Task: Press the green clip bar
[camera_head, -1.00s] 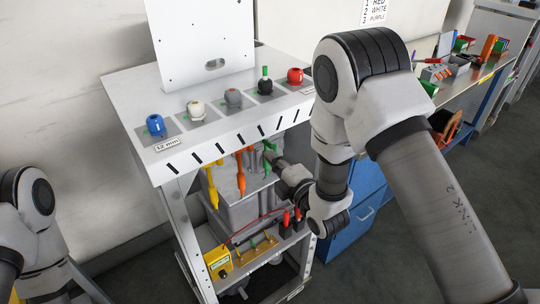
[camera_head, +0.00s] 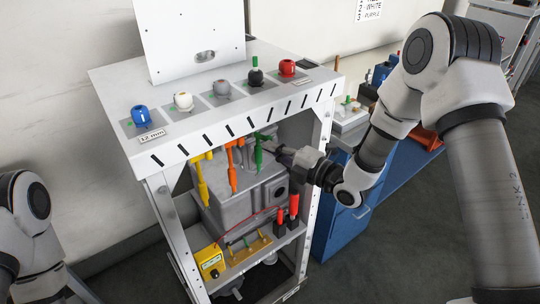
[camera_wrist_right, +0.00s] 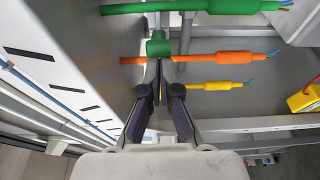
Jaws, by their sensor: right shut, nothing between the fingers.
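A green bar (camera_head: 258,156) hangs under the dispenser frame's top, right of an orange bar (camera_head: 232,168) and a yellow bar (camera_head: 202,183). In the right wrist view the green bar (camera_wrist_right: 225,6) lies at the top edge, beyond the orange bar (camera_wrist_right: 225,58) and the yellow bar (camera_wrist_right: 215,85). A short green cylinder (camera_wrist_right: 160,47) sits just ahead of my right fingertips (camera_wrist_right: 158,68). My right gripper (camera_head: 279,150) is shut and empty, close to the right of the green bar; I cannot tell whether it touches. My left gripper is out of view.
The frame's white top (camera_head: 190,126) carries several coloured knobs above the gripper. A grey box (camera_head: 235,210) stands behind the hanging bars. A yellow device (camera_head: 210,262) sits on the lower shelf. A blue cabinet (camera_head: 345,215) stands at the right.

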